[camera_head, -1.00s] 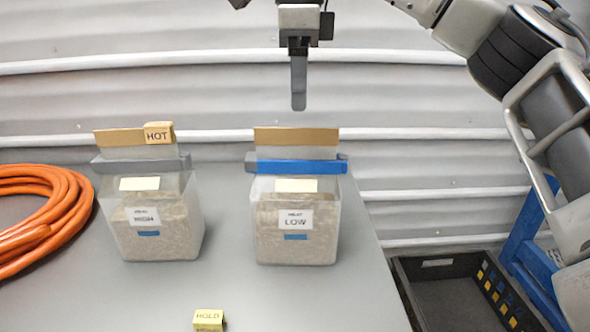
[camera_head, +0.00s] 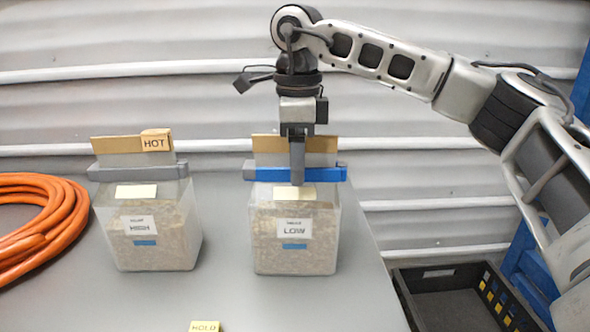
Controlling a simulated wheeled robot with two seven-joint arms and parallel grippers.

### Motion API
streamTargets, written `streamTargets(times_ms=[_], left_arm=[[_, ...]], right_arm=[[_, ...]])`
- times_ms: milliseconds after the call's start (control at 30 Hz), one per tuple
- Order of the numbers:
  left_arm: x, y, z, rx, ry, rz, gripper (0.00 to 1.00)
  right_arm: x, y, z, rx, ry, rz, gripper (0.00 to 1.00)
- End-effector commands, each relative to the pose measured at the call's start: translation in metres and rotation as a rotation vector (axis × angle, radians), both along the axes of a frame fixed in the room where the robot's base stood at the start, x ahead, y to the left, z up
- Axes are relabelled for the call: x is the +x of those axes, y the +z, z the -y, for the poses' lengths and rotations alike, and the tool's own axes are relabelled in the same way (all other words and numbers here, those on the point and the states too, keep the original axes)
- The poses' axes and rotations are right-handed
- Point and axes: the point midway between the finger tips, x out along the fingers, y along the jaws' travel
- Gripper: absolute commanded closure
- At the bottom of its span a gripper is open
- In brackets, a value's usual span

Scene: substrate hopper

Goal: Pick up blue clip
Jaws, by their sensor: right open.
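The blue clip (camera_head: 325,173) is a long bar lying across the upper part of the right-hand bag, which is labelled LOW (camera_head: 265,215). My right gripper (camera_head: 297,178) points down in front of the middle of the clip. Its finger hides part of the clip, and its tip reaches just below the bar. The fingers line up in this view, so the gap between them does not show. The jaws are open, and the clip is still across the bag. My left gripper is not in view.
A bag labelled HIGH (camera_head: 180,220) with a grey clip (camera_head: 110,173) and a HOT tag (camera_head: 156,140) stands to the left. An orange hose (camera_head: 40,235) lies at far left. A yellow HOLD tag (camera_head: 205,326) is at the front. A black crate (camera_head: 440,300) sits lower right.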

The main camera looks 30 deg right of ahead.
Motion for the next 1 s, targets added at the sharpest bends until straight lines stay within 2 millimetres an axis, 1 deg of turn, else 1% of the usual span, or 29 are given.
streamTargets(times_ms=[67, 167, 200, 233, 267, 533, 633, 767, 900, 1000], left_arm=[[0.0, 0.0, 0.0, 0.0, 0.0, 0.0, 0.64], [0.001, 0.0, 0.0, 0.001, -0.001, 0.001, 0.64], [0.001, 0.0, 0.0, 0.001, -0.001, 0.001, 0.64], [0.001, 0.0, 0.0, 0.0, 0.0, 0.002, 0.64], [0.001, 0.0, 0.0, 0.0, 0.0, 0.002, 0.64], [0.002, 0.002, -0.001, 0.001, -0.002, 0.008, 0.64], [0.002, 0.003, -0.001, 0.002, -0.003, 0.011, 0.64], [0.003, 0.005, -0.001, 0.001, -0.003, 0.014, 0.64], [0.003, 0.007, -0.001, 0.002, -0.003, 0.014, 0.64], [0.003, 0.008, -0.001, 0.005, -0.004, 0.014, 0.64]], right_arm=[[0.0, 0.0, 0.0, 0.0, 0.0, 0.0, 0.44], [0.0, 0.0, 0.0, 0.0, 0.0, 0.0, 0.69], [0.0, 0.0, 0.0, 0.0, 0.0, 0.0, 0.8], [0.0, 0.0, 0.0, 0.0, 0.001, 0.0, 0.89], [0.0, 0.0, 0.0, 0.0, 0.001, 0.0, 0.92], [0.0, 0.002, 0.0, 0.0, 0.001, 0.001, 0.92], [0.0, 0.01, -0.001, 0.0, 0.001, 0.002, 0.92], [0.0, 0.032, -0.001, 0.002, 0.002, 0.003, 0.92], [0.001, 0.063, -0.001, 0.001, 0.0, 0.004, 0.92], [0.0, 0.081, -0.001, 0.001, 0.002, 0.003, 0.92]])
